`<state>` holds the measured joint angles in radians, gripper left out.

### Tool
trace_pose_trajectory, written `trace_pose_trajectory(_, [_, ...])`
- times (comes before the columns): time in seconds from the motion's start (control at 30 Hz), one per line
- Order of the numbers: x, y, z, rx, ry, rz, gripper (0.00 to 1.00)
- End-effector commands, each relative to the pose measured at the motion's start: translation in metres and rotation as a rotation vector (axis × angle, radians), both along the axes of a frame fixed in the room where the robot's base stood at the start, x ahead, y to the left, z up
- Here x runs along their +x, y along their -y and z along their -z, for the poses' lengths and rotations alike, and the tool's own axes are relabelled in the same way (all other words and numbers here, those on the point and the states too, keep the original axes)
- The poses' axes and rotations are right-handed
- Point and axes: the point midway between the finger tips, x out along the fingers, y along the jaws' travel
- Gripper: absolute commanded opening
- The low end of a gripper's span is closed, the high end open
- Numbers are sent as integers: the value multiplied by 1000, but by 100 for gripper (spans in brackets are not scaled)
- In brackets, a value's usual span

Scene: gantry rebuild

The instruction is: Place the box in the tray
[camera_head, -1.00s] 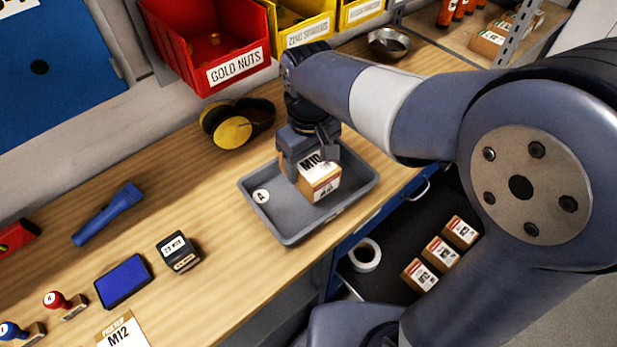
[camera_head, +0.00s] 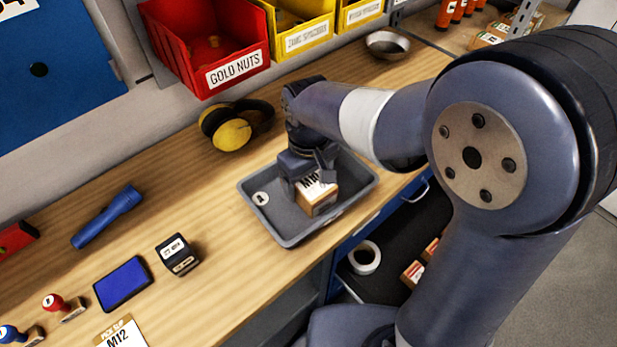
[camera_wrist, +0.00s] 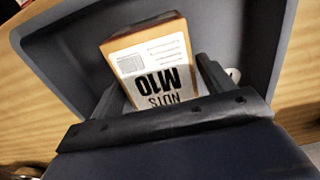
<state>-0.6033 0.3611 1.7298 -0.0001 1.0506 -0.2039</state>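The box (camera_head: 318,201) is a small cardboard carton with a white M10 label; it also shows in the wrist view (camera_wrist: 150,62). It is inside the outline of the grey tray (camera_head: 282,236), which carries a round A label. My gripper (camera_head: 314,176) points down over the tray with its fingers on either side of the box. In the wrist view the box sits between the two fingers (camera_wrist: 160,80), close to both. The box's underside is hidden, so I cannot tell whether it touches the tray floor.
Yellow and black earmuffs (camera_head: 232,128) lie behind the tray, and a metal bowl (camera_head: 387,45) stands further back. A blue torch (camera_head: 107,217), a black stamp block (camera_head: 177,254) and a blue pad (camera_head: 123,284) lie to the left. An open drawer (camera_head: 385,292) is below right.

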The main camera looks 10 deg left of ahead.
Motion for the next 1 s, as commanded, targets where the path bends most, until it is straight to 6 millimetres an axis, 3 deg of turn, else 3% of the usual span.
trace_pose_trajectory(0.1, [0, 0, 0, 0, 0, 0, 85])
trace_pose_trajectory(0.47, [1, 0, -10, 1, 3, 0, 85])
trace_pose_trajectory(0.8, [1, -1, -80, 4, 5, 0, 85])
trace_pose_trajectory(1.0, [1, 0, -112, 1, 3, 0, 85])
